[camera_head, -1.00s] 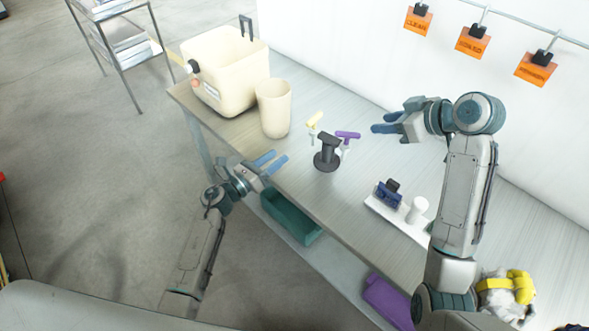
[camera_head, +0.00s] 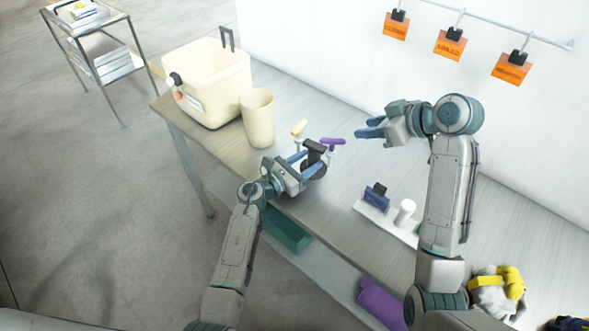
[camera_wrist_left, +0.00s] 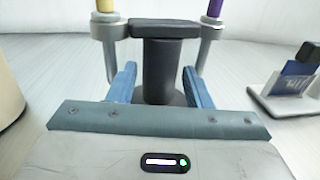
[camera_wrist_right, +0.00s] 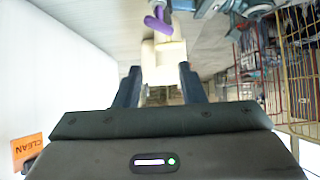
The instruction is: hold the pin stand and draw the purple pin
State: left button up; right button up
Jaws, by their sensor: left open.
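The dark pin stand (camera_head: 315,168) stands on the bench, with the yellow pin (camera_head: 299,128) and the purple pin (camera_head: 331,142) at its two sides. In the left wrist view its dark post (camera_wrist_left: 164,70) rises between my left gripper's fingers, and the purple pin (camera_wrist_left: 214,10) is at the upper right. My left gripper (camera_head: 307,163) is open, its fingers on both sides of the post with gaps visible. My right gripper (camera_head: 370,127) is open and empty, to the right of the purple pin, above the bench. The purple pin also shows in the right wrist view (camera_wrist_right: 158,24).
A cream cup (camera_head: 257,118) and a cream cooler (camera_head: 205,85) stand left of the stand. A white tray (camera_head: 385,218) with a blue item and a white cylinder lies to the right. Orange tags (camera_head: 450,46) hang on the wall rail. A green bin (camera_head: 287,230) is below the bench edge.

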pick_arm(q)
jog(key=shift+w+d, duration=0.5)
jog(key=shift+w, duration=0.05)
jog(key=c, duration=0.8)
pick_arm(e)
jog(key=shift+o, duration=0.2)
jog(key=w+f+n+g+y, duration=0.2)
jog(key=w+f+n+g, duration=0.2)
jog(key=w+n+g, duration=0.25)
jog(key=shift+n, duration=0.45)
jog(key=shift+s+x, duration=0.15)
jog(key=shift+x, duration=1.3)
jog(key=shift+s+x, duration=0.15)
jog(key=shift+x, duration=1.3)
jog(key=shift+s+x, duration=0.15)
jog(key=shift+x, duration=1.35)
jog(key=shift+d+f, duration=0.1)
